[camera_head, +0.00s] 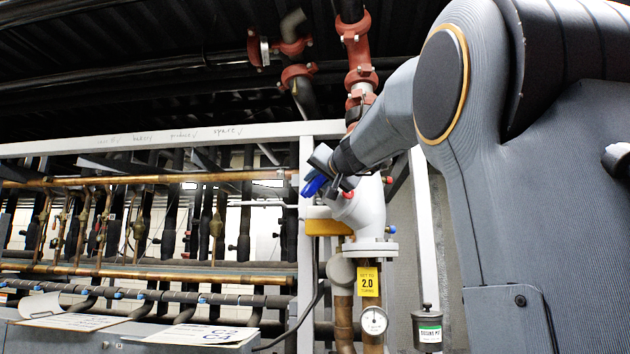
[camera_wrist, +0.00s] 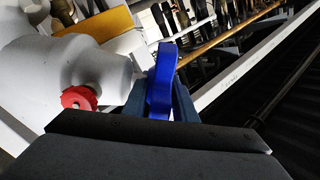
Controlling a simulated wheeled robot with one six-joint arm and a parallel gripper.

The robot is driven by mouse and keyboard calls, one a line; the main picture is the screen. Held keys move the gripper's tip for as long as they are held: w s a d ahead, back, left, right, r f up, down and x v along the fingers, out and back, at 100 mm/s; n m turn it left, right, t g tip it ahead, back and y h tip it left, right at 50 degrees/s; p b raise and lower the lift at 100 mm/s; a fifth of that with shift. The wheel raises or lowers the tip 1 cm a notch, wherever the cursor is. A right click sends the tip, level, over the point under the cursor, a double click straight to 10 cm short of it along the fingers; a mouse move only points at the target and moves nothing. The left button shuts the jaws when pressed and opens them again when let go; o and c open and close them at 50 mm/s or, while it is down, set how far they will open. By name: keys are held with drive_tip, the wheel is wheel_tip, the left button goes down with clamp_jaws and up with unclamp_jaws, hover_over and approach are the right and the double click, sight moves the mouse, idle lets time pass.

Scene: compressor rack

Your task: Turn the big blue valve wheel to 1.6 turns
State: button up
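The big blue valve wheel (camera_head: 314,186) is seen nearly edge-on at the upper left of the pale grey valve body (camera_head: 364,212). In the wrist view the blue wheel (camera_wrist: 161,82) stands between the two blue-grey fingers of my gripper (camera_wrist: 163,95). The fingers lie close against both sides of it, and my gripper looks shut on its rim. In the head view my gripper (camera_head: 324,178) reaches the wheel from the upper right and hides part of it. How far the wheel is turned cannot be read.
A small red knob (camera_wrist: 78,98) sits on the valve body near my gripper. A yellow tag (camera_head: 367,282) below reads 2.0. A round gauge (camera_head: 373,320) and a grey canister (camera_head: 427,329) are lower down. A white frame post (camera_head: 306,240) stands left of the valve.

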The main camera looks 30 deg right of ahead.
drive_tip(key=shift+c, duration=0.4)
clamp_jaws()
drive_tip(key=shift+r+g+y+p, duration=0.2)
drive_tip(key=shift+g+y+p, duration=0.2)
drive_tip(key=shift+p, duration=0.7)
drive_tip(key=shift+n+g+y+p, duration=0.4)
drive_tip(key=shift+p, duration=0.3)
drive_tip(key=shift+f, duration=0.15)
drive_tip(key=shift+o, duration=0.4)
unclamp_jaws()
